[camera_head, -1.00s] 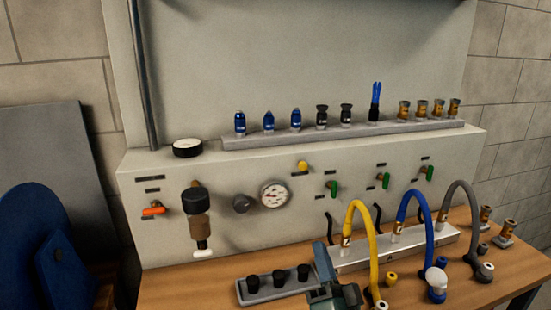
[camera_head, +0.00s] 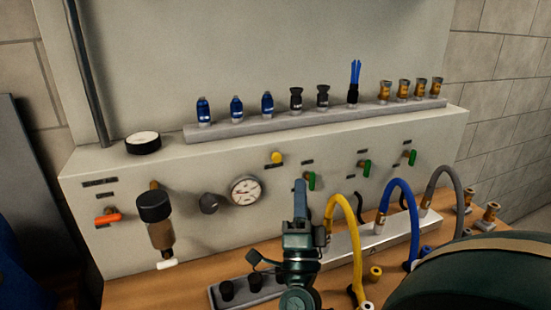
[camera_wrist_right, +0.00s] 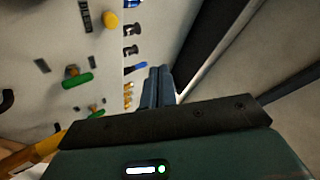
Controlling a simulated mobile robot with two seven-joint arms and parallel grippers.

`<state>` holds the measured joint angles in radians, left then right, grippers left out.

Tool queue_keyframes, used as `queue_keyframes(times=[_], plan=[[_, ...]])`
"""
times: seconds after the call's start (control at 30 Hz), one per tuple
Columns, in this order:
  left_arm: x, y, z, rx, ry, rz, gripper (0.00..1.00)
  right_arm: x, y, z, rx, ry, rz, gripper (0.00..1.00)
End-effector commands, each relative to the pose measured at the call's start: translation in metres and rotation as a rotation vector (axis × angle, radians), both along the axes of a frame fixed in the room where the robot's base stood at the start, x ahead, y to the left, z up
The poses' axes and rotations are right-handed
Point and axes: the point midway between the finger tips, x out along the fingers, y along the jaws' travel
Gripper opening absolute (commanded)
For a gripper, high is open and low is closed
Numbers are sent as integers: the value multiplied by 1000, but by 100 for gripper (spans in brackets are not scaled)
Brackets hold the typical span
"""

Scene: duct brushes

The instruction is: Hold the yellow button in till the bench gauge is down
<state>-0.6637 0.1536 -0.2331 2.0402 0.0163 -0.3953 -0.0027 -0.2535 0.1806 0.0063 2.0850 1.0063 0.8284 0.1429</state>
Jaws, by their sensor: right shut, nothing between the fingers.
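The yellow button (camera_head: 277,158) is on the front panel of the bench, above and right of the round white gauge (camera_head: 245,190). The gauge's needle is too small to read surely. My right gripper (camera_head: 300,186) is shut and empty, pointing up in front of the panel, below and right of the button in the head view. In the right wrist view the button (camera_wrist_right: 110,19) lies up and left of the shut fingers (camera_wrist_right: 157,85), apart from them. My left gripper is not in view.
Green valve handles (camera_head: 311,181) sit on the panel to the right of the button. Yellow (camera_head: 345,220), blue and grey hoses arch from a metal manifold (camera_head: 345,246). A rail of fittings (camera_head: 325,118) runs along the ledge above. A dark knob (camera_head: 209,203) is left of the gauge.

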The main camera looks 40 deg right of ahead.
Motion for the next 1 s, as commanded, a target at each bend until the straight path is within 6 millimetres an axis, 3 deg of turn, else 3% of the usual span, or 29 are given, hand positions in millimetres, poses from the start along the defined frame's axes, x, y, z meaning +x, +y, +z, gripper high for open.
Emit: queue_keyframes(times=[0.23,0.7,1.0], plan=[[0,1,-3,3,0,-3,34,12,-3,-1,-1,-1,2,0],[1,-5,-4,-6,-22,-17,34,71,-22,-1,-1,0,0,0],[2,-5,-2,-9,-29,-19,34,84,-26,0,-1,2,1,0]])
